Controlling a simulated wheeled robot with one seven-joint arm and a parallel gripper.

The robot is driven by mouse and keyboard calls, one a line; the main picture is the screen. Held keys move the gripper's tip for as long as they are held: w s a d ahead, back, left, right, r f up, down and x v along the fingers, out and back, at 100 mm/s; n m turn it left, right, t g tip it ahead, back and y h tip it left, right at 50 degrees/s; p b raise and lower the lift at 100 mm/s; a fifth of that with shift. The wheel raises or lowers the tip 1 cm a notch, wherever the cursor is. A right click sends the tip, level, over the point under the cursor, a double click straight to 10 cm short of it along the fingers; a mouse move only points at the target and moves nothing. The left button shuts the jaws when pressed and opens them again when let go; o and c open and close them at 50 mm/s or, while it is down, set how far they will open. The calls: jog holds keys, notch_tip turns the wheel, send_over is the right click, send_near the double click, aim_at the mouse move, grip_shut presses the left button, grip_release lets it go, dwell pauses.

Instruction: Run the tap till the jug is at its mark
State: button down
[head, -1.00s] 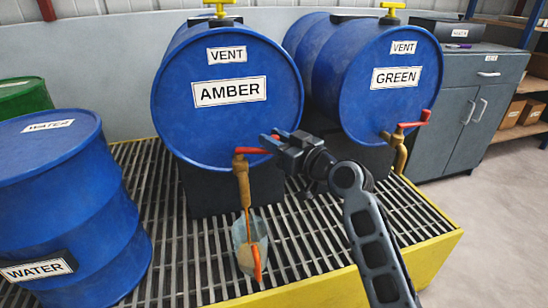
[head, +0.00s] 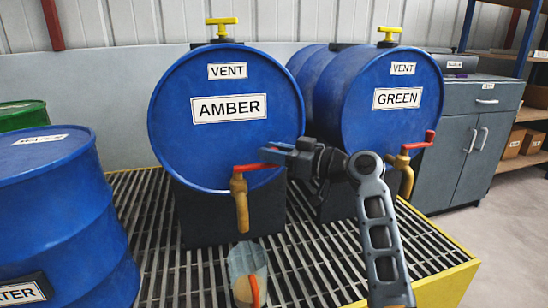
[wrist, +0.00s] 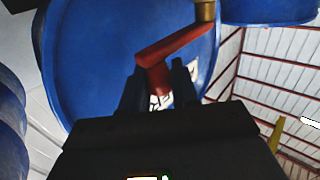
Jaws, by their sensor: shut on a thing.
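The clear jug (head: 247,262) stands on the grating under the brass tap (head: 241,205) of the AMBER drum (head: 180,150). It has an orange-red handle, and amber liquid shows low in it; its base is cut off by the picture's edge. I cannot make out its mark. My gripper (head: 281,153) is shut on the end of the tap's red lever (head: 262,166), which points right, across the spout. The lever also shows in the wrist view (wrist: 180,45), running from the brass tap into my jaws. I see no clear stream below the spout.
The GREEN drum (head: 390,110) with its own red-levered tap (head: 405,165) stands to the right. A WATER drum (head: 50,220) is at left. Yellow vent handles top the AMBER (head: 222,27) and GREEN (head: 388,33) drums. Grating (head: 320,255) has a yellow edge.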

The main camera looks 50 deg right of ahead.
dwell(0.3)
jog(key=c, duration=0.9)
grip_release()
jog(key=shift+c, duration=0.2)
jog(key=p+v, duration=0.1)
jog(key=v, duration=0.6)
jog(key=shift+s, duration=0.4)
